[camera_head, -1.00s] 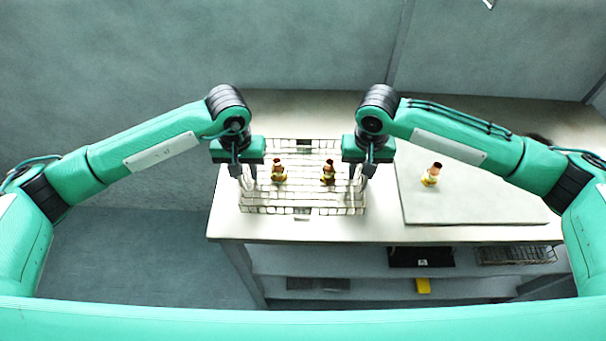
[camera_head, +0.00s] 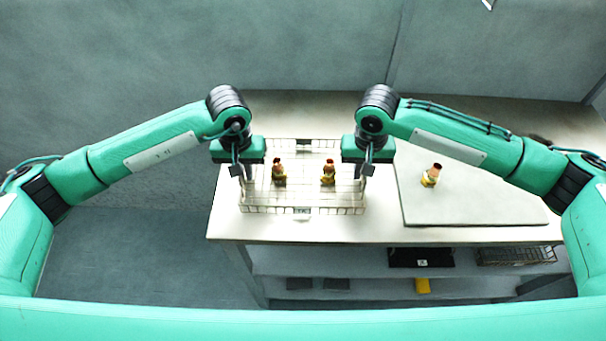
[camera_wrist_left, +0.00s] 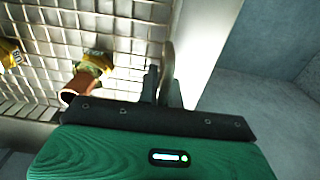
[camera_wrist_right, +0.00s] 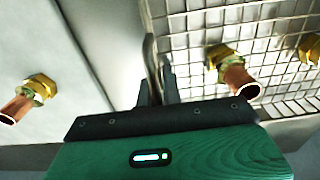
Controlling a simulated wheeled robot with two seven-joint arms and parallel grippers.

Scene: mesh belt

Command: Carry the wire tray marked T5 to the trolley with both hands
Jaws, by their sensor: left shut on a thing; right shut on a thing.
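The wire tray (camera_head: 302,203) is a shallow mesh basket on the white worktop, with a small tag on its front side whose marking is too small to read. Two brass-and-copper fittings (camera_head: 279,171) (camera_head: 328,173) stand inside it. My left gripper (camera_head: 238,172) is shut on the tray's left side; in the left wrist view its fingers (camera_wrist_left: 162,85) close on a handle there. My right gripper (camera_head: 367,170) is shut on the right side; its fingers (camera_wrist_right: 156,88) close on a handle in the right wrist view. The trolley is not clearly identifiable.
A pale grey board (camera_head: 470,195) lies on the worktop (camera_head: 300,230) to the right, with another fitting (camera_head: 432,175) on it. Shelves below hold a black tray (camera_head: 421,257), a wire basket (camera_head: 516,256) and a yellow object (camera_head: 423,286). Open floor (camera_head: 140,260) lies left of the worktop.

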